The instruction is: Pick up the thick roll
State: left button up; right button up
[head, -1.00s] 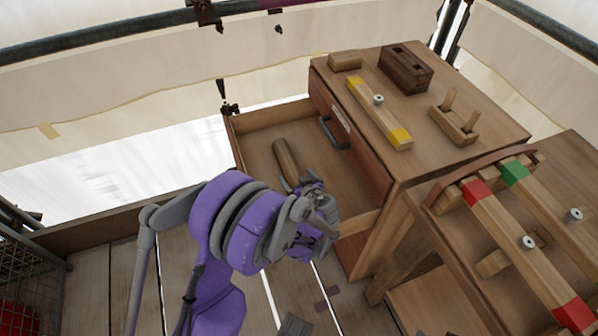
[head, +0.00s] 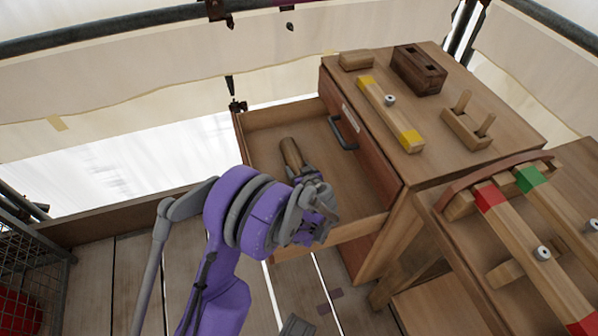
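The thick roll (head: 291,152), a brown wooden cylinder, lies in the open drawer (head: 352,197). Its far end shows; its near end is hidden by my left gripper (head: 303,173). The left gripper reaches into the drawer from the near side, with its grey fingers at the roll's near part. I cannot tell whether the fingers are open or closed on it. My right gripper is not in view.
The cabinet top (head: 440,100) holds a yellow-ended bar (head: 391,115), a dark block (head: 419,69) and a pegged block (head: 467,128). A second bench with red- and green-marked bars stands right.

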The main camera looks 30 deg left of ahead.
pick_arm(q)
grip_shut()
